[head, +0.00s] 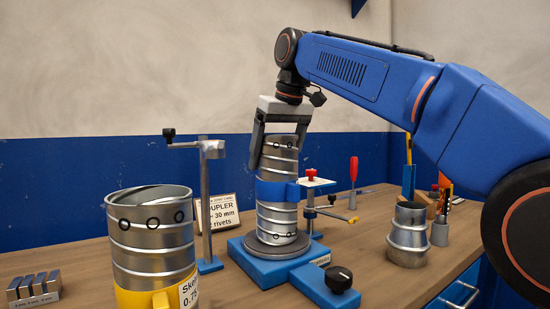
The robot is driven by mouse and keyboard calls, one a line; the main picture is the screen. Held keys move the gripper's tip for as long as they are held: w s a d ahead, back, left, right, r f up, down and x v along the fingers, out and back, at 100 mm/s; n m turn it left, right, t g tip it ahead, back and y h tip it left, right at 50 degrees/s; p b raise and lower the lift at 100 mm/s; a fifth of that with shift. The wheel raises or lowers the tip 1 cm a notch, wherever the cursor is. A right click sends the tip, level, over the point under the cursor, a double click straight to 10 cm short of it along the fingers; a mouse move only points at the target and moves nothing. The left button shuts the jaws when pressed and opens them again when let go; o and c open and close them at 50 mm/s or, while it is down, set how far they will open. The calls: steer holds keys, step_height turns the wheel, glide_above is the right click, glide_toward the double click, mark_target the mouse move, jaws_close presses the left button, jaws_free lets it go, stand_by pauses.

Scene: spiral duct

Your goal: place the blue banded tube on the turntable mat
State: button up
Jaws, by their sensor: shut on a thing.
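My gripper (279,150) points straight down from above and is shut on the tube's upper part, one finger on each side.
A clamp stand with a red knob (311,174) stands right of the tube. A post with a crank (205,200) stands left. A larger ribbed duct in a yellow holder (152,240) is at front left. A metal reducer (408,235) and a red screwdriver (353,172) are right.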

steer(key=shift+f, duration=0.25)
steer(key=o, duration=1.8)
steer(key=v, duration=1.2)
steer(key=shift+a+r, duration=0.1)
steer(key=shift+r, duration=0.1)
